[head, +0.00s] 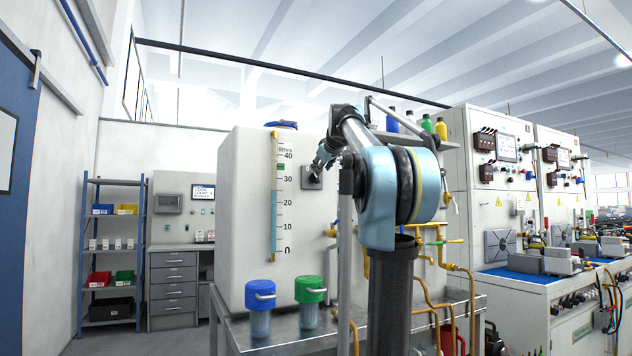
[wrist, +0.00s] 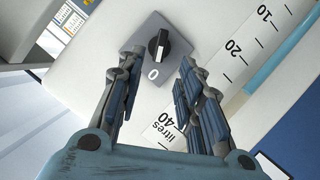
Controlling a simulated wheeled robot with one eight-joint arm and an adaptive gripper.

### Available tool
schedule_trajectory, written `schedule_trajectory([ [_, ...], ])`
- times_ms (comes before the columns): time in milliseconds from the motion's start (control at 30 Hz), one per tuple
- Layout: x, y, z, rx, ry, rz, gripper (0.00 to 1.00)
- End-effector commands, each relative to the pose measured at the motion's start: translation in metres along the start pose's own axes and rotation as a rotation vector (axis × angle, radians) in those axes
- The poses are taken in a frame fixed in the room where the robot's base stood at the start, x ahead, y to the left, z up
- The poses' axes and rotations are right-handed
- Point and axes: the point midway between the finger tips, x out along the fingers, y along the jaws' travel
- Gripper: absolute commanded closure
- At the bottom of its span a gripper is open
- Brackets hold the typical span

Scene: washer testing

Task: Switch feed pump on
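The switch is a black rotary knob (wrist: 158,46) on a square grey plate (wrist: 176,61) with a "0" printed beside it. A light line shows on the knob; I cannot tell for sure which end points. In the head view the plate (head: 312,183) sits on the front of the pale tank (head: 243,200), right of the litre scale. My gripper (wrist: 159,64) is open and empty. Its fingers lie to either side of the knob in the wrist view, apart from it. In the head view my gripper (head: 322,158) is close to the plate and partly covers it.
Brass pipes and valves (head: 440,242) run right of my arm. Bottles (head: 426,124) stand on a shelf above. Open air lies left of the tank.

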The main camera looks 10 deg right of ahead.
Motion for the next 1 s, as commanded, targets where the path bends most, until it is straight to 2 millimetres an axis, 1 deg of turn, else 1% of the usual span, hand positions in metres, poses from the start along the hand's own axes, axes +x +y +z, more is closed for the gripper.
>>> schedule_trajectory([
  [33,0.01,0.0,0.0,-0.001,0.001,-0.001,0.67],
  [300,0.057,-0.001,0.0,0.0,0.0,-0.002,0.67],
  [500,0.082,-0.001,0.0,-0.001,0.0,-0.002,0.67],
  [700,0.093,-0.001,0.0,0.0,0.0,-0.001,0.67],
  [967,0.095,-0.001,0.0,0.0,0.0,-0.001,0.67],
  [1000,0.095,-0.001,0.0,0.0,0.0,-0.001,0.69],
])
